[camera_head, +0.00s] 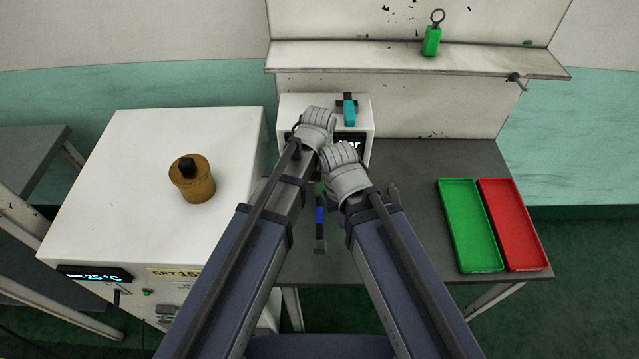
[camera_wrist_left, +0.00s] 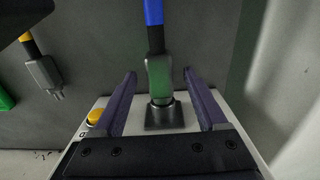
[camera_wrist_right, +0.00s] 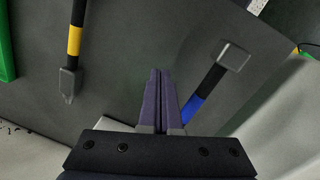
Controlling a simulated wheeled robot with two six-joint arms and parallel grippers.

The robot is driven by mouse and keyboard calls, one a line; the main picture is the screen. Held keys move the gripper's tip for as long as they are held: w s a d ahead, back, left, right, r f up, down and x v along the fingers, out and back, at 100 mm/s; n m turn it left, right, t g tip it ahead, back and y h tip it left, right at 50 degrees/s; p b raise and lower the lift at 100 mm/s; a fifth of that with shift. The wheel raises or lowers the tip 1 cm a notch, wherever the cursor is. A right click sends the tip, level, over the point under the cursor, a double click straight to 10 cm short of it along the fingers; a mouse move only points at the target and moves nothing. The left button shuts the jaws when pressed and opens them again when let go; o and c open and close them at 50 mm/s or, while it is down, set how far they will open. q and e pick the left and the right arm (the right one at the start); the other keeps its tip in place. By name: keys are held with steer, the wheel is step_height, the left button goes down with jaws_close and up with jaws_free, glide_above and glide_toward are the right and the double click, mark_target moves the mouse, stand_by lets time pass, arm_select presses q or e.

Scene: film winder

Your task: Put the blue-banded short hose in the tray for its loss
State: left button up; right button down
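The short hose with a blue band (camera_head: 320,215) lies on the grey table, its upper part hidden behind my arms. In the left wrist view its blue band (camera_wrist_left: 153,12) leads by a black sleeve to a greenish end fitting (camera_wrist_left: 160,75) at a square metal port (camera_wrist_left: 163,117). My left gripper (camera_wrist_left: 161,90) is open, with one finger on each side of that fitting. My right gripper (camera_wrist_right: 160,80) is shut and empty, beside the hose's blue band (camera_wrist_right: 195,103). A green tray (camera_head: 466,222) and a red tray (camera_head: 512,222) stand side by side at the right.
A meter box (camera_head: 290,105) with a display stands at the table's back. A yellow-banded hose (camera_wrist_right: 75,40) lies nearby. A white unit (camera_head: 110,190) with a brown pot (camera_head: 192,185) is at left. A shelf (camera_head: 400,57) holds a green ringed object (camera_head: 432,42).

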arm_select(q)
jaws_close()
stand_by(1.0)
